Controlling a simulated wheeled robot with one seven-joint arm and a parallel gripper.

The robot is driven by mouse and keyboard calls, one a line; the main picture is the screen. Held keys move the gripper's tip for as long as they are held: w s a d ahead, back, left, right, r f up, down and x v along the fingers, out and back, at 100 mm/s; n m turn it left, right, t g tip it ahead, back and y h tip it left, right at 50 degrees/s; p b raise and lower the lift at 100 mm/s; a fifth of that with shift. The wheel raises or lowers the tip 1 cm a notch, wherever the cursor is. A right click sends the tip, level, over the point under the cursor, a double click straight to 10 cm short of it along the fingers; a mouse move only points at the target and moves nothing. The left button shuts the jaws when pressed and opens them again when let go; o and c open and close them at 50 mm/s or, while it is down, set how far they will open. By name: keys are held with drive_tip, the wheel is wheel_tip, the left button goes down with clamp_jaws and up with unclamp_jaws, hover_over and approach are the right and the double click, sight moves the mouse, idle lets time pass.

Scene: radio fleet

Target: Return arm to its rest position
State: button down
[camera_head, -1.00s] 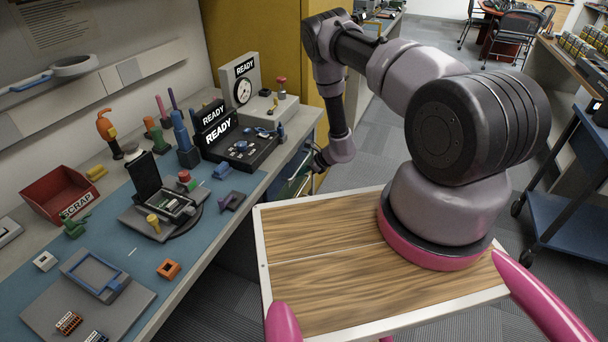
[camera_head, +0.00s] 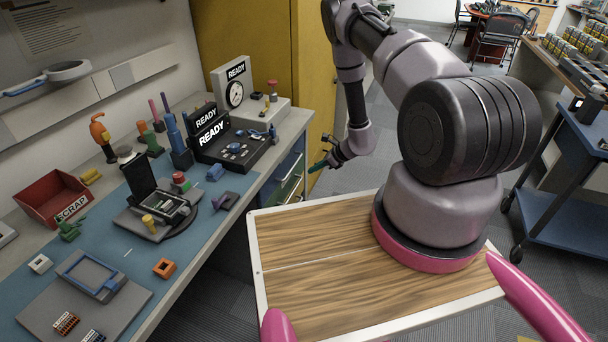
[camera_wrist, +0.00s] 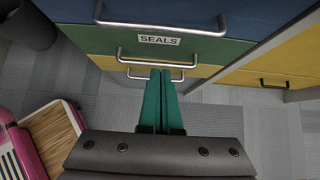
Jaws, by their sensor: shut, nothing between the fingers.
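My gripper (camera_head: 318,167) is at the right of the workbench, beside the drawers and above the wooden deck's far edge. In the wrist view its two green fingers (camera_wrist: 162,100) lie together with nothing between them. They point towards the drawer unit, and the green drawer labelled SEALS (camera_wrist: 190,45) is just ahead. From these views I cannot tell the exact gap between the fingertips and the drawer handles. My arm is bent, with its forearm hanging down from the raised elbow.
The workbench (camera_head: 215,225) on the left holds a red SCRAP bin (camera_head: 52,197), a READY station (camera_head: 235,150) and a dial gauge (camera_head: 235,94). A yellow cabinet (camera_head: 240,30) stands behind. A blue cart (camera_head: 565,215) is at the right. Grey floor lies beyond the wooden deck (camera_head: 320,250).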

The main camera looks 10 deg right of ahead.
drive_tip(key=s+a+r+n+g+y, duration=0.1)
drive_tip(key=a+r+n, duration=0.15)
drive_tip(key=r, duration=1.15)
drive_tip(key=s+a+r+n, duration=0.2)
drive_tip(key=r+n, duration=0.2)
drive_tip(key=r, duration=0.9)
drive_tip(key=s+a+r+n+g+y, duration=0.15)
drive_tip(key=r+n, duration=0.25)
drive_tip(key=r, duration=1)
drive_tip(key=s+d+r+n+t+h, duration=0.2)
drive_tip(key=s+r+n+h, duration=0.2)
drive_tip(key=s+r, duration=0.6)
drive_tip(key=s+d+r+n+t+h, duration=0.2)
drive_tip(key=s+r+n, duration=0.4)
drive_tip(key=s+r, duration=0.5)
drive_tip(key=s+d+h, duration=0.1)
drive_tip(key=s, duration=0.3)
drive_tip(key=shift+d+h, duration=0.2)
drive_tip(key=shift+h, duration=0.15)
drive_tip(key=shift+s+n+t, duration=0.1)
drive_tip(key=shift+n+t, duration=0.15)
